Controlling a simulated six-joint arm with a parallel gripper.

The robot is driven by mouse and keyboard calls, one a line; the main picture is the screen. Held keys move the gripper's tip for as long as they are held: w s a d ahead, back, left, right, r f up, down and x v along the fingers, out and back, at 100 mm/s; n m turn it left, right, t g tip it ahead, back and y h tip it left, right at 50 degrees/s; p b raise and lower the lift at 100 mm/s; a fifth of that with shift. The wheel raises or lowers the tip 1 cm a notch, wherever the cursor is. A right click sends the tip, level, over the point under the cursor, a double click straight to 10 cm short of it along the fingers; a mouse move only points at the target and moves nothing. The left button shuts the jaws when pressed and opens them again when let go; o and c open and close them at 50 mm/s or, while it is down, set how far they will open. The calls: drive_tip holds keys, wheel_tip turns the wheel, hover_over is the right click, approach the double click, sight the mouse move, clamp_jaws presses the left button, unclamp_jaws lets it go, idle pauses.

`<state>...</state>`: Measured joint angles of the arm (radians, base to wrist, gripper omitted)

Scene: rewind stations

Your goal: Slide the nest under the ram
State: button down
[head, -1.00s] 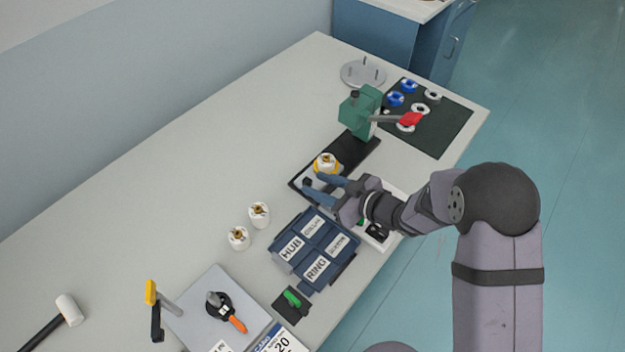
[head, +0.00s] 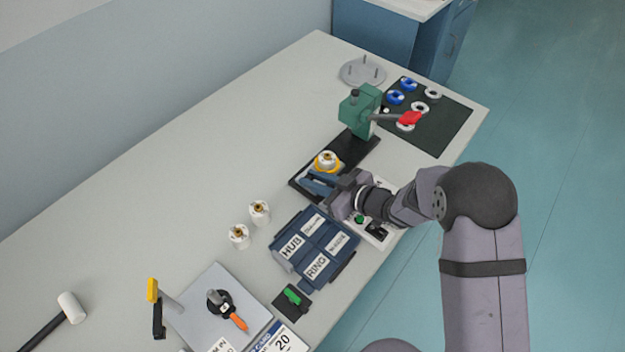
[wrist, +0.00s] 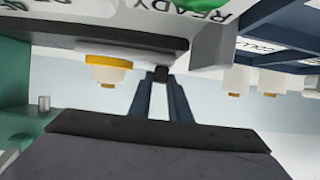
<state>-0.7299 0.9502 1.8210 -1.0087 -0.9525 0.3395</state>
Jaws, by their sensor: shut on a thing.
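The nest is a yellow ring holding a white part with a brass centre (head: 326,160). It sits on a dark track (head: 352,150), short of the green press (head: 360,112) that carries the ram. The press has a red-ended lever (head: 409,118). The green press (wrist: 14,85) shows at the left there. The fingers partly hide the knob.
A blue labelled bin (head: 315,245) stands close to my gripper, with a white panel (head: 384,232) beside it. Two white parts (head: 250,222) stand left of the bin.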

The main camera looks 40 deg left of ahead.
drive_tip(key=w, duration=0.3)
drive_tip(key=shift+w, duration=0.2)
drive_tip(key=c, duration=1.6)
unclamp_jaws()
drive_tip(key=shift+c, duration=0.2)
drive_tip(key=shift+s, duration=0.1)
drive_tip(key=shift+b+v, duration=0.75)
drive_tip(key=shift+v, duration=2.9)
